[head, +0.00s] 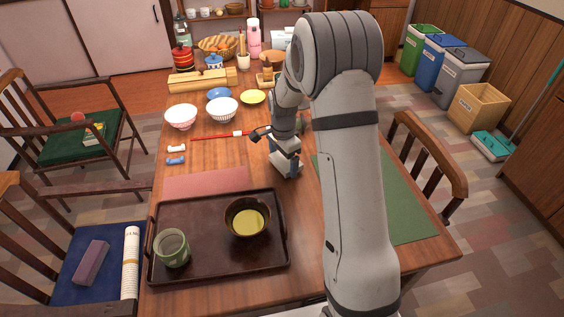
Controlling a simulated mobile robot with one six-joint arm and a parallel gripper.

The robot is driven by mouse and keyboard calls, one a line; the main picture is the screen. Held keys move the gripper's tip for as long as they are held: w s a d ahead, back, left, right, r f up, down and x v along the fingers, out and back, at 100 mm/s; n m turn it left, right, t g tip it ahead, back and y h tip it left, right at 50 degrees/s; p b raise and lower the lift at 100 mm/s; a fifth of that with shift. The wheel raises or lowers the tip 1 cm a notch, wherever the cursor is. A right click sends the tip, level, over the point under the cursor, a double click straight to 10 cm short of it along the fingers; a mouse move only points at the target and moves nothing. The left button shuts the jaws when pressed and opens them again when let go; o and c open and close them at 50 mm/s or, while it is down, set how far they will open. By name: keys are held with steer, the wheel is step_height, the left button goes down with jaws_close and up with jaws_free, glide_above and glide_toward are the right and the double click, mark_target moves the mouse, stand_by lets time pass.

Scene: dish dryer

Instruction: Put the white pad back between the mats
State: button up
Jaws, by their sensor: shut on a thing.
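My gripper (289,172) points down low over the bare wood between the pink mat (210,182) and the green mat (405,205). It is shut, and a pale white piece shows at its fingers, which I take to be the white pad (284,160). The fingers and wrist hide much of it, and I cannot tell whether it touches the table. The pink mat lies to the left of the gripper, behind the tray. The green mat lies to the right, partly hidden by my arm.
A dark tray (205,267) with a green cup (172,248) and a brown bowl (247,217) fills the front left. Red chopsticks (212,136) on a white rest (238,133) lie left of my wrist. Bowls (181,117) and small dishes stand behind.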

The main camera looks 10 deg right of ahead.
steer(key=shift+f, duration=0.45)
steer(key=shift+f, duration=0.2)
steer(key=o, duration=0.9)
steer(key=shift+r, duration=0.1)
